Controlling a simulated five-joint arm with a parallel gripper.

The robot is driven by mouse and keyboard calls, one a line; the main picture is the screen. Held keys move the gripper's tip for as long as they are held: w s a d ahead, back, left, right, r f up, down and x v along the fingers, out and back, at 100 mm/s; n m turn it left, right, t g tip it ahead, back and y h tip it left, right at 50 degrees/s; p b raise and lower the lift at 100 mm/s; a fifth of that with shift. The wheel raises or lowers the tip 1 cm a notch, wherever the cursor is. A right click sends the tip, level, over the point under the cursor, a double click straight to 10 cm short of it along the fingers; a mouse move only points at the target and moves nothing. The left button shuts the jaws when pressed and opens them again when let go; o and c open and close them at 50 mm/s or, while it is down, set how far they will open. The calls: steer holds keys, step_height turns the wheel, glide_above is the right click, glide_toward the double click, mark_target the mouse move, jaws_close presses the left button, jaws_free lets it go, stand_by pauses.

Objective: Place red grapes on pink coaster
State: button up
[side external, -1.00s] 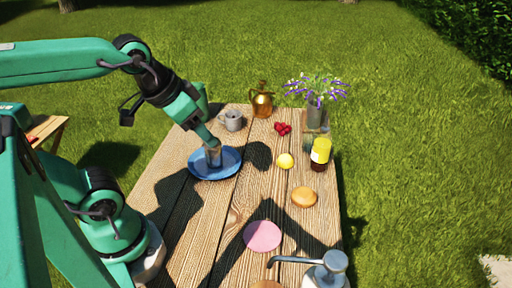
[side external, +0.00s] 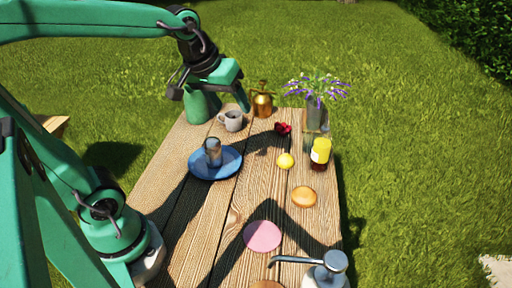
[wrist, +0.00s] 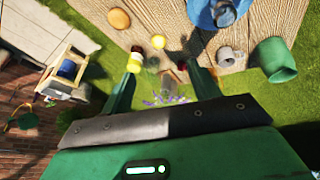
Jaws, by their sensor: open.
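The red grapes (side external: 283,128) lie on the far part of the wooden table, right of the grey mug. The pink coaster (side external: 262,236) lies flat and bare near the front of the table. My gripper (side external: 212,97) is raised at the far left, above the green pot and mug area, left of the grapes. In the wrist view my gripper (wrist: 163,60) has its fingers apart with nothing held between them.
A blue plate (side external: 230,172) holds an upright glass (side external: 213,152). A soap pump (side external: 328,270) is in front.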

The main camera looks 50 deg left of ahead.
steer(key=w+a+f+n, duration=0.1)
steer(key=w+a+n, duration=0.3)
steer(key=w, duration=0.5)
steer(key=n+g, duration=0.2)
steer(key=n, duration=1.2)
glide_above(281, 125)
steer(key=s, duration=0.1)
steer(key=shift+y, duration=0.4)
steer(key=shift+s+d+f, duration=0.1)
steer(key=shift+f, duration=4.85)
steer(key=shift+s+d+f, duration=0.1)
steer(key=shift+f, duration=4.85)
steer(key=shift+f, duration=0.1)
steer(key=shift+x, duration=2.5)
steer(key=shift+s, duration=0.1)
steer(key=c, duration=0.9)
